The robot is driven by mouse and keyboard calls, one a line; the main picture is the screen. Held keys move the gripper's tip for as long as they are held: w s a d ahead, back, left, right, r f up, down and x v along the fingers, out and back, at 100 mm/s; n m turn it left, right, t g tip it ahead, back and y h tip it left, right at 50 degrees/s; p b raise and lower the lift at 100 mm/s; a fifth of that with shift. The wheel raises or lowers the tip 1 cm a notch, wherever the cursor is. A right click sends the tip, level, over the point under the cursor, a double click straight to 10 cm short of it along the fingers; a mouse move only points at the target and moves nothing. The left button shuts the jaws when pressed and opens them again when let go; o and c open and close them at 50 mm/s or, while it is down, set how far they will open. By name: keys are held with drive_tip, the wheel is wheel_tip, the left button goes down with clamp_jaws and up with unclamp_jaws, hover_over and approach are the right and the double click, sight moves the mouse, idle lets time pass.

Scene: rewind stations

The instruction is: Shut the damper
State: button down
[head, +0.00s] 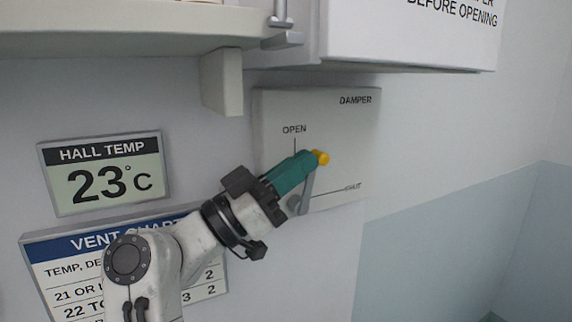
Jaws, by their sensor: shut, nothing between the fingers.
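The damper panel (350,125) is a pale grey plate on the wall, lettered DAMPER, with an OPEN mark above and a SHUT mark at the lower right. Its grey lever (306,190) rises from a pivot low on the panel and leans up and right, between the two marks. I cannot tell whether the tips touch the knob.
A shelf (130,40) with a bracket (221,82) is above left of the panel. A white cabinet (400,40) overhangs the panel. A HALL TEMP display (105,172) reads 23°C. My arm partly covers the vent chart (45,250). The wall right of the panel is clear.

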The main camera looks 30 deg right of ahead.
drive_tip(key=shift+d+y+p, duration=0.35)
drive_tip(key=shift+y+p, duration=0.1)
drive_tip(key=shift+y, duration=0.65)
drive_tip(key=shift+d+y+p, duration=0.35)
drive_tip(key=shift+y+p, duration=0.1)
drive_tip(key=shift+y, duration=0.65)
drive_tip(key=shift+r, duration=0.1)
